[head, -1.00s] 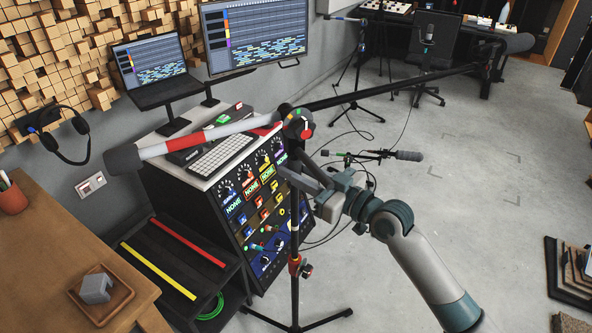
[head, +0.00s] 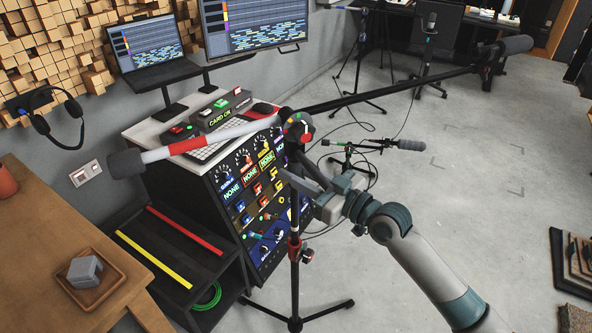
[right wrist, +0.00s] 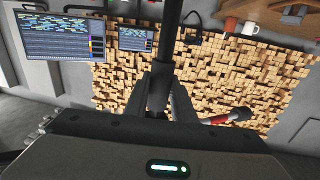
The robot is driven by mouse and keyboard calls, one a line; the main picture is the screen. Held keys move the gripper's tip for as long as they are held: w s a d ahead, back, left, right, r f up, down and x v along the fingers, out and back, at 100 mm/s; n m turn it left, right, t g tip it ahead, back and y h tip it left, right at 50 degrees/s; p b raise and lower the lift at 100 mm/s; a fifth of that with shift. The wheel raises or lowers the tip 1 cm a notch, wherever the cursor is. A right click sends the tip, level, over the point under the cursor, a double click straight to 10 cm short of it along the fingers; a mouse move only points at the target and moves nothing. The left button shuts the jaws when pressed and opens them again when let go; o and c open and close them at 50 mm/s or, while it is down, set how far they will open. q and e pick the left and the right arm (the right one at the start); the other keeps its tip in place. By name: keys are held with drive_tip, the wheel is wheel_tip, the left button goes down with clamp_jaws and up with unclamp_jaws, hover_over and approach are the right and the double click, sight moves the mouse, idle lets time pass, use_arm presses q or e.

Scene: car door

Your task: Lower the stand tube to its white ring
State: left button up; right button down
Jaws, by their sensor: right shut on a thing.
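The dark stand tube (head: 295,210) rises upright from a tripod base (head: 295,322) in the head view. A red-banded clutch with a knob (head: 296,250) sits around it partway up. The boom's pivot (head: 298,128) is at its top. My right gripper (head: 308,182) is shut on the tube below the pivot. In the right wrist view the tube (right wrist: 158,85) stands between the two fingers. My left gripper is not in view.
The boom (head: 400,92) runs to a microphone at back right; its red-and-white end (head: 180,147) points left over the rack cabinet (head: 245,200). A wooden desk (head: 50,240) stands at left. A short microphone stand (head: 350,160) is behind. The floor at right is mostly clear.

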sight(297, 196)
wheel_tip(297, 196, down, 4)
drive_tip(key=shift+r+b, duration=0.1)
drive_tip(key=shift+b, duration=0.85)
wheel_tip(297, 196, down, 3)
drive_tip(key=shift+r+b, duration=0.2)
drive_tip(key=shift+b, duration=0.75)
drive_tip(key=shift+f, duration=0.35)
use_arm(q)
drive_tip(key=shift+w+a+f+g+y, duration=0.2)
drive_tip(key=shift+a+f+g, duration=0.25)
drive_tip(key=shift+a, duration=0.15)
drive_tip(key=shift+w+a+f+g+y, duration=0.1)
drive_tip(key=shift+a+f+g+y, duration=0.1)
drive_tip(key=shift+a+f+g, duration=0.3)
use_arm(e)
drive_tip(key=c, duration=1.5)
unclamp_jaws()
drive_tip(key=shift+r, duration=0.1)
drive_tip(key=shift+s+d, duration=0.1)
drive_tip(key=shift+d, duration=0.05)
